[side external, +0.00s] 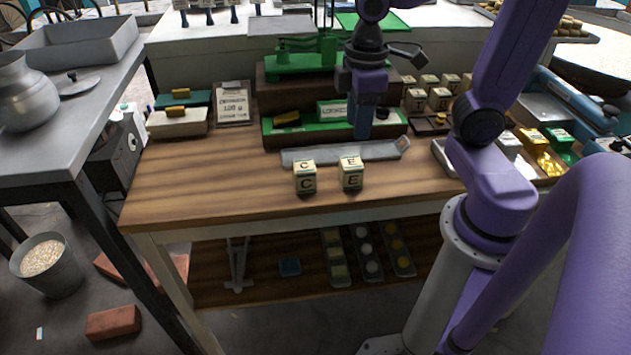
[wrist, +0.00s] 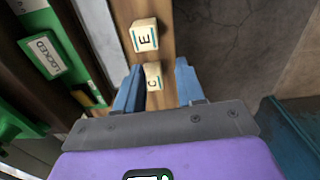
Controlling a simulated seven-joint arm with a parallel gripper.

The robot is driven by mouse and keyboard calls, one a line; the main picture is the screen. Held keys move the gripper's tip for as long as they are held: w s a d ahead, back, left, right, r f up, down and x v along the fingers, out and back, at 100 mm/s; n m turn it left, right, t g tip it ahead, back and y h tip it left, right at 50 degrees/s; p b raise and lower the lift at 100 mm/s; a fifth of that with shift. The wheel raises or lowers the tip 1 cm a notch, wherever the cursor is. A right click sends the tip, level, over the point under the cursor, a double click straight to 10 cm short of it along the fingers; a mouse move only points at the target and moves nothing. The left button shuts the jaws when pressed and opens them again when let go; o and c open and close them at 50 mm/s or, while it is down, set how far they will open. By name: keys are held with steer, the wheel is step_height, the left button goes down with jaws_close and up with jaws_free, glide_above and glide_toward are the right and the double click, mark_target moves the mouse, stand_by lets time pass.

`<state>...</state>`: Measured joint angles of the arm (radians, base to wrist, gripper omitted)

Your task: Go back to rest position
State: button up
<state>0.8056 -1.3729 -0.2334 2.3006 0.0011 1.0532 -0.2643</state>
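My gripper (side external: 364,130) is raised above the table, behind the two letter blocks in the side view. In the wrist view its two blue fingers (wrist: 157,70) stand apart with nothing gripped. A cream block marked C (side external: 305,177) stands near the table's front edge. A similar block marked E (side external: 351,173) stands just to its right, with a gap between them. In the wrist view the C block (wrist: 153,76) appears between the fingers, well below them, and the E block (wrist: 144,36) lies beyond.
The wooden table (side external: 215,184) is clear at its front left. A grey strip (side external: 330,153) lies behind the blocks. The green rack marked LOCKED (side external: 331,110) and a green scale (side external: 300,62) stand at the back. Several more letter blocks (side external: 440,98) stand at the back right.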

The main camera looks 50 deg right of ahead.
steer(key=s+a+f+n, duration=0.1)
steer(key=s, duration=0.4)
steer(key=s+a+f+n, duration=0.2)
steer(key=s, duration=0.3)
steer(key=shift+s+a+f, duration=0.3)
steer(key=shift+s, duration=0.1)
